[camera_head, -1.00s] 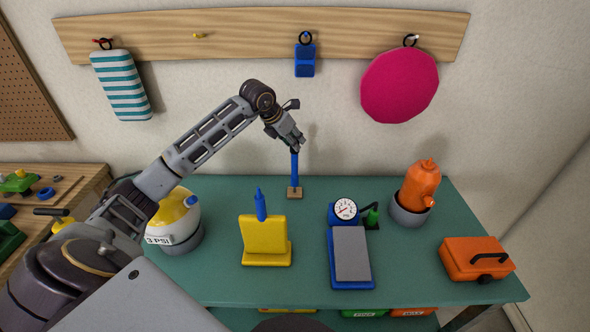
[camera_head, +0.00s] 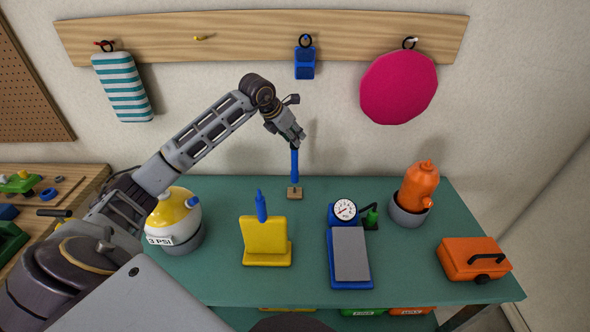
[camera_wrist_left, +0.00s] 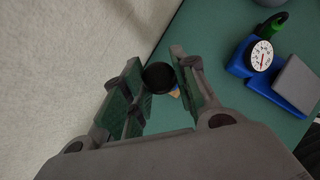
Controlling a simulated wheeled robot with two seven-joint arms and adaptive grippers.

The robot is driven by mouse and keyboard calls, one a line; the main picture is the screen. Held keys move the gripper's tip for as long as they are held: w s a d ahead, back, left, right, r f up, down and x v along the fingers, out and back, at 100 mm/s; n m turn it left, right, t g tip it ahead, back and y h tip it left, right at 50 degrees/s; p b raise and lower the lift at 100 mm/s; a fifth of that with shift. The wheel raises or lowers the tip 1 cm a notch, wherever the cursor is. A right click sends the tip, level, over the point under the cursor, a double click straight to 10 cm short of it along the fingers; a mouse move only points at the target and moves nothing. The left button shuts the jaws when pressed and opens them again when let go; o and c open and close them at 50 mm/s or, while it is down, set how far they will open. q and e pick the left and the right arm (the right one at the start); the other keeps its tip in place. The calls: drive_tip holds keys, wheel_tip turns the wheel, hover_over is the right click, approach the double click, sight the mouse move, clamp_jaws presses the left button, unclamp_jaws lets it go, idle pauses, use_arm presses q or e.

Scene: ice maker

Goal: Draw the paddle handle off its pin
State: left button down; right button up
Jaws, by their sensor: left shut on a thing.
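The paddle handle (camera_head: 295,165) is a slim blue upright bar over a small wooden block (camera_head: 295,193) near the back of the green table. My left gripper (camera_head: 294,142) is shut on the handle's upper end from above. In the left wrist view, a dark round end (camera_wrist_left: 158,77) sits between the two fingers (camera_wrist_left: 160,88). The handle's lower end looks close to the block; I cannot tell how much of the pin is inside it. My right gripper is not in view.
A yellow stand (camera_head: 265,238) with a blue-tipped piece is in front. A blue gauge device (camera_head: 350,258), an orange bottle in a grey cup (camera_head: 409,212) and an orange case (camera_head: 474,259) stand right. A yellow-and-white round vessel (camera_head: 175,219) is left, beside my arm.

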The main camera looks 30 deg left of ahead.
use_arm(q)
drive_tip(key=shift+r+p, duration=0.35)
drive_tip(key=shift+r, duration=0.65)
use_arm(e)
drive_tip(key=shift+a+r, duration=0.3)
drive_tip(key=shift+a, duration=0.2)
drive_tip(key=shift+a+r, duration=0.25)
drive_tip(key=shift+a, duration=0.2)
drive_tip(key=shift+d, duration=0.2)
